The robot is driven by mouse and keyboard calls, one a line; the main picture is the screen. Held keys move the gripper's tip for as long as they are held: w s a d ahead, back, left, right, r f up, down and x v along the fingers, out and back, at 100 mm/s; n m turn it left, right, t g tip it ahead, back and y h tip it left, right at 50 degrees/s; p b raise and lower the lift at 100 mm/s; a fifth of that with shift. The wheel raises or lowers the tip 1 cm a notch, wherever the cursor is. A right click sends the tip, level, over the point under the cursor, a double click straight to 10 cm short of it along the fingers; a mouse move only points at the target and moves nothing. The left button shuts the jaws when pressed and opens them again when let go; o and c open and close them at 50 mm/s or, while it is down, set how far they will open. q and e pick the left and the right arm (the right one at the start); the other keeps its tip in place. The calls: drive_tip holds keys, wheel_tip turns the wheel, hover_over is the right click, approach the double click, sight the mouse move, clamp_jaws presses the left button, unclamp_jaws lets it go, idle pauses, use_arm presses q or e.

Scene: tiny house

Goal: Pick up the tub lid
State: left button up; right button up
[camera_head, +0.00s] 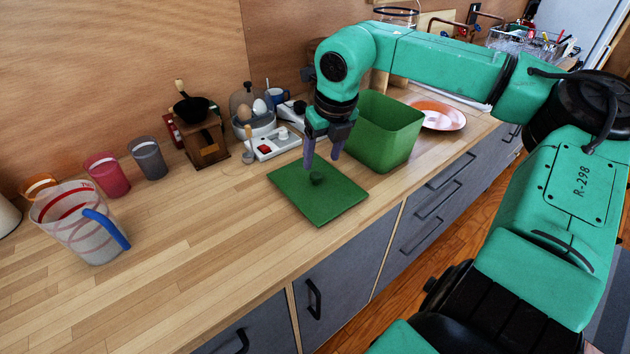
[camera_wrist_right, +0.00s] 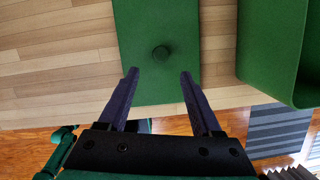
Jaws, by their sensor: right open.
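The tub lid (camera_head: 330,201) is a flat green square with a small round knob (camera_head: 316,179) in its middle. It lies on the wooden counter near the front edge. My right gripper (camera_head: 322,163) is open and points down above the lid, close to the knob. In the right wrist view the lid (camera_wrist_right: 185,30) lies beyond the fingers, and the knob (camera_wrist_right: 160,53) sits ahead of the gap between the two fingertips (camera_wrist_right: 158,72). The fingers hold nothing. My left gripper is not in view.
A green tub (camera_head: 385,130) stands just right of the lid. An egg cooker (camera_head: 252,110), a coffee grinder (camera_head: 203,138), several cups and a measuring jug (camera_head: 75,225) stand left. The counter's left front is clear.

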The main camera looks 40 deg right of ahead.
sight(316, 174)
drive_tip(key=x, duration=0.2)
drive_tip(key=p+x, duration=0.1)
drive_tip(key=x, duration=0.3)
drive_tip(key=shift+w+d+f+p, duration=0.2)
drive_tip(key=shift+w+f+p, duration=0.05)
drive_tip(key=shift+w+p, duration=0.1)
drive_tip(key=shift+w+f, duration=0.15)
drive_tip(key=shift+f, duration=0.15)
drive_tip(key=c, duration=1)
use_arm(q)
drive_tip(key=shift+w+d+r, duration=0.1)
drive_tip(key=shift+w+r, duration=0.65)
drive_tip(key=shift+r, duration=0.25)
use_arm(e)
clamp_jaws()
drive_tip(key=shift+r, duration=0.25)
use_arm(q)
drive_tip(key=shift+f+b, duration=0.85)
use_arm(e)
wheel_tip(316, 174, up, 10)
drive_tip(key=shift+f, duration=0.15)
